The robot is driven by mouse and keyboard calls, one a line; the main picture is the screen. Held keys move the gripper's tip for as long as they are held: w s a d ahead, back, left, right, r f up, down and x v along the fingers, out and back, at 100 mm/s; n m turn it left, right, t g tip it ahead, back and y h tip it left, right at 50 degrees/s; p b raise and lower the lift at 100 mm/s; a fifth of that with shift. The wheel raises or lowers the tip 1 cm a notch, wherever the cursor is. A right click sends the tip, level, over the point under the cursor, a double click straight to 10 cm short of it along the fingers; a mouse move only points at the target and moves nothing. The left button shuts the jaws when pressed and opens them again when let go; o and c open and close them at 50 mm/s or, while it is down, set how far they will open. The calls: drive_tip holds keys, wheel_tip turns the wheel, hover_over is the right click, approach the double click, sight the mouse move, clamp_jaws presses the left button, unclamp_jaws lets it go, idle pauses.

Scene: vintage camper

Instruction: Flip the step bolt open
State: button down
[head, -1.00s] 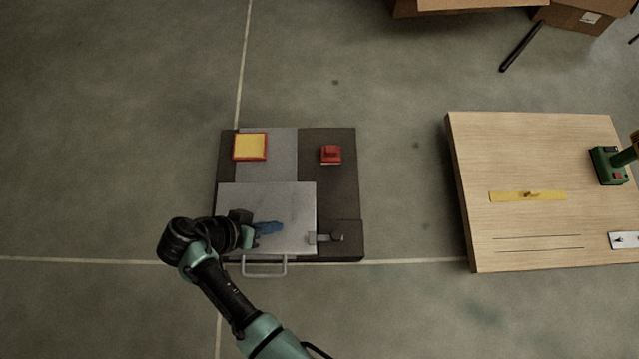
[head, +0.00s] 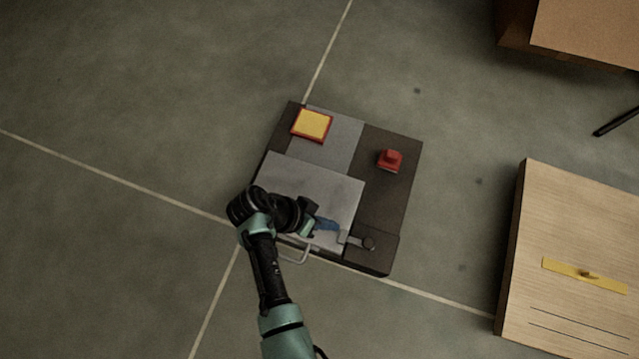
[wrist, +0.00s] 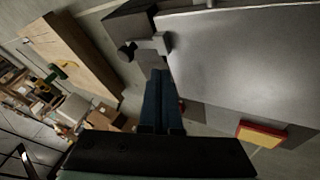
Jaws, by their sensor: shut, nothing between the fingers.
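The step bolt (head: 357,241) is a small grey bar with a dark round knob, at the lower right of the dark unit's top, by the corner of a grey metal plate (head: 300,190). It also shows in the wrist view (wrist: 148,46), reaching to the plate's edge. My gripper (head: 336,227) has blue fingers, shut and empty, just left of the bolt in the head view. In the wrist view the fingertips (wrist: 162,75) point at the bolt, just short of it. I cannot tell whether they touch it.
A yellow pad with a red rim (head: 313,125) and a red block (head: 390,160) sit on the unit. A grey handle (head: 296,254) sticks out at its front edge. A wooden board (head: 570,240) stands to the right, with free floor between.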

sight(372, 242)
drive_tip(key=b+x, duration=0.2)
drive_tip(key=x, duration=0.2)
drive_tip(key=shift+s+f, duration=0.1)
drive_tip(key=shift+f, duration=0.1)
drive_tip(key=shift+s+d+r, duration=0.25)
drive_tip(key=shift+s+d, duration=0.3)
drive_tip(key=shift+d, duration=0.35)
drive_tip(key=shift+s+d+r+b, duration=0.1)
drive_tip(key=shift+s+d+b, duration=0.3)
drive_tip(key=shift+d, duration=0.35)
drive_tip(key=d+p, duration=0.1)
drive_tip(key=d, duration=0.1)
drive_tip(key=shift+s+d+r+p, duration=0.2)
drive_tip(key=shift+s+d+p, duration=0.15)
drive_tip(key=shift+s+p, duration=0.05)
drive_tip(key=shift+s+d+f, duration=0.1)
drive_tip(key=shift+d+f, duration=0.05)
drive_tip(key=shift+d, duration=0.3)
